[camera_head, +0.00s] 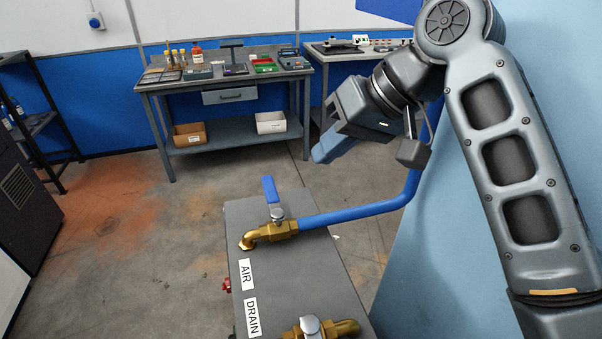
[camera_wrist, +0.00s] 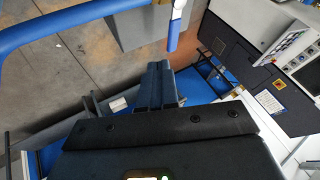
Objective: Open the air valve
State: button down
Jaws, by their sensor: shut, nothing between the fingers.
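The air valve (camera_head: 277,228) is a brass fitting with a blue lever (camera_head: 269,190) on top of a grey box (camera_head: 300,262), behind the AIR label (camera_head: 246,274). The lever points to the far side, crosswise to the blue hose (camera_head: 362,213) that joins the valve from the right. My gripper (camera_head: 322,152) is shut and empty, above and beyond the box, to the right of the lever in the head view. In the wrist view the closed fingers (camera_wrist: 158,72) are apart from the blue lever (camera_wrist: 176,28). The brass body is not clearly visible there.
A second brass valve (camera_head: 318,327) sits near the DRAIN label (camera_head: 252,317). A red knob (camera_head: 227,285) is on the box's left side. A blue panel (camera_head: 440,270) stands at the right. A workbench (camera_head: 222,83) stands behind; the floor between is clear.

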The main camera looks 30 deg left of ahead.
aim_at(272, 197)
jog(key=b+x, duration=0.1)
jog(key=x, duration=0.8)
jog(key=shift+d, duration=0.1)
jog(key=shift+s+a+f+b, duration=0.15)
jog(key=shift+a+f+b, duration=0.2)
jog(key=shift+a+f, duration=0.1)
jog(key=shift+a, duration=0.1)
